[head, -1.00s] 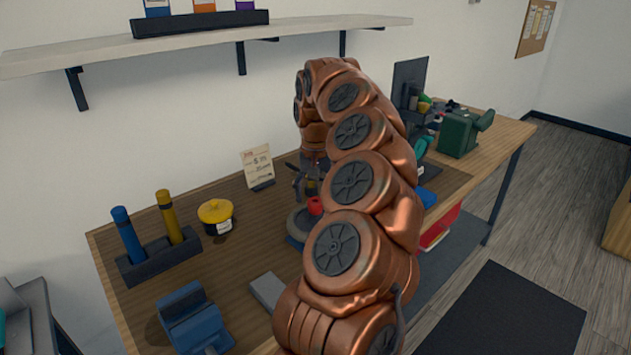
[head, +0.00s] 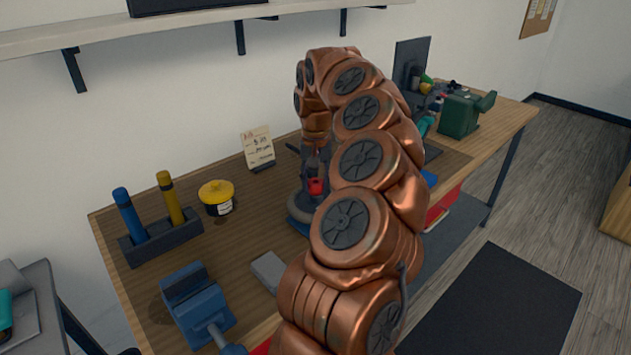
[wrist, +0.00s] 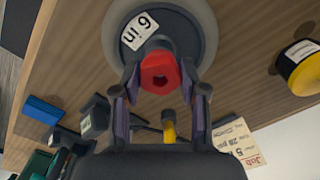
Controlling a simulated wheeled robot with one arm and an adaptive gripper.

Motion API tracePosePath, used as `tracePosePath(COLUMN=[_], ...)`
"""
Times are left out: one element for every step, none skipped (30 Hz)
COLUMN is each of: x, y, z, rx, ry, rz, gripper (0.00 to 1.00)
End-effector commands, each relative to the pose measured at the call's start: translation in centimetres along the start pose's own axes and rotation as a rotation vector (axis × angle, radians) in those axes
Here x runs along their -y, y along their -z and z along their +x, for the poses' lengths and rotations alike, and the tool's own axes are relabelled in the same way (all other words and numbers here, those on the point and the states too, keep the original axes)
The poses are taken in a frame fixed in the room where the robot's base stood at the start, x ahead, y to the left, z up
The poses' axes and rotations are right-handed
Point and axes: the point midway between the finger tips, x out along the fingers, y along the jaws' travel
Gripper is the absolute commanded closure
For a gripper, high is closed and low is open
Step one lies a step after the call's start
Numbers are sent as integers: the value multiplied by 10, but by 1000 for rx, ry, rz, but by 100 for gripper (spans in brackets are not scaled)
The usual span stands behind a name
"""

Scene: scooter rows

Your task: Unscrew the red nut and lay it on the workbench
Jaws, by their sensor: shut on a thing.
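The red nut (head: 316,187) stands at the top of a grey wheel (head: 298,209) marked "6 in", which sits on a blue base on the workbench (head: 240,258). My gripper (wrist: 160,82) is shut on the nut, with one finger on each side. In the head view my gripper (head: 317,172) comes down from above, and my arm hides part of the wheel's right side. I cannot tell how far the nut is threaded.
A yellow pot (head: 216,195), a holder with blue and yellow tubes (head: 160,243), a blue vise (head: 198,303) and a grey block (head: 268,268) are on the left of the bench. A job card (head: 258,146) stands behind. A green machine (head: 465,112) is at the far right. Bare wood lies between pot and block.

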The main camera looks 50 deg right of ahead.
Motion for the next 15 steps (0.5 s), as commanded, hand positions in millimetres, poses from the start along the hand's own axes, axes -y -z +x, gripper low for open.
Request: tracePosePath(x=[0, 0, 0, 0, 0, 0, 0, 0, 0, 0, 0, 0, 0, 0, 0], y=[0, 0, 0, 0, 0, 0, 0, 0, 0, 0, 0, 0, 0, 0, 0], z=[0, 0, 0, 0, 0, 0, 0, 0, 0, -1, -1, -2, -2, -2, -2], rx=[0, 0, 0, 0, 0, 0, 0, 0, 0, 0, 1, 1, 2, 2, 2], ry=[0, 0, 0, 0, 1, 1, 1, 1, 0, 0, 0, 0, 0, 0, 0], rz=[0, 0, 0, -1, -1, -1, -1, -2, -9, -18, -29, -50, -67, -86, -111], gripper=[74, 77, 81, 84, 87, 91, 91, 91, 91, 91, 91, 91, 91, 91, 91])
